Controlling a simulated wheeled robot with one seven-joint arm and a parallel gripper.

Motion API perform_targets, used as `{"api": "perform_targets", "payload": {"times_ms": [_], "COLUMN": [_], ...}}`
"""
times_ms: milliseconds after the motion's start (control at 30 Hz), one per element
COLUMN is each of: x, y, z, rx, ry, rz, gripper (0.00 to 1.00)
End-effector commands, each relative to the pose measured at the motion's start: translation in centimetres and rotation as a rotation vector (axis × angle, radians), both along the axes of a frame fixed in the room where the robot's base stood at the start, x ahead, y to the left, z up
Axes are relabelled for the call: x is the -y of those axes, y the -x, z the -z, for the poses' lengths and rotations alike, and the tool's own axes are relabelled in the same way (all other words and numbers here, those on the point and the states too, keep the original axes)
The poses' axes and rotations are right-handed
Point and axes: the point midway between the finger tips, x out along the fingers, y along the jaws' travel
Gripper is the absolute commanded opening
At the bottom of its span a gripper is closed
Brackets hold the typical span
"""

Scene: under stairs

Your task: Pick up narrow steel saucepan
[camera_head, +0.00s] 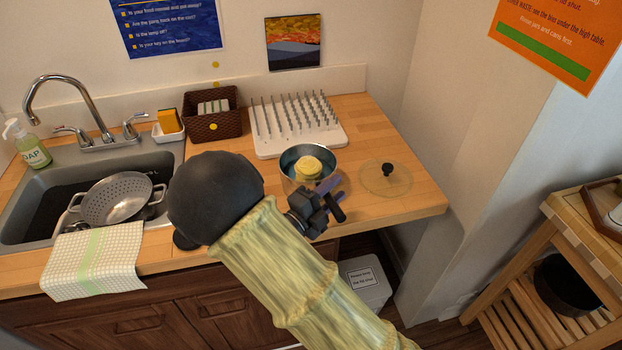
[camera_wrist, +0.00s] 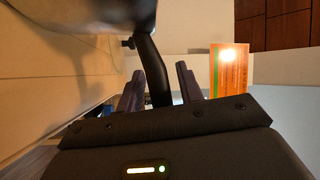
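The narrow steel saucepan (camera_head: 290,178) stands on the wooden counter in front of the white peg rack, with a round yellow thing (camera_head: 308,166) inside it. My gripper (camera_head: 328,187) is at its near right side, over the counter. In the wrist view, the saucepan's steel body (camera_wrist: 95,12) fills the upper left and its black handle (camera_wrist: 150,65) runs down between the two fingers of my gripper (camera_wrist: 160,85). The fingers stand apart on either side of the handle, with a gap on the right. Contact on the left is unclear. My arm hides part of the counter.
A glass lid (camera_head: 386,178) with a black knob lies right of the saucepan. The peg rack (camera_head: 300,125) and a wicker basket (camera_head: 213,118) stand behind. A colander (camera_head: 115,200) sits in the sink at left. The counter's right end is clear.

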Motion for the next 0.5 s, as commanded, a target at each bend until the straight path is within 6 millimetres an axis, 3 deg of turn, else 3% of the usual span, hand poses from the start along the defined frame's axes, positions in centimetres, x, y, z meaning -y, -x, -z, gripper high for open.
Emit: {"api": "perform_targets", "payload": {"times_ms": [33, 167, 500], "x": [-0.02, -0.03, -0.04], "y": [0.01, 0.01, 0.02], "z": [0.0, 0.01, 0.03], "rx": [0.0, 0.0, -0.001], "ry": [0.0, 0.0, -0.001], "rz": [0.0, 0.0, -0.001], "gripper": [0.26, 0.01, 0.0]}}
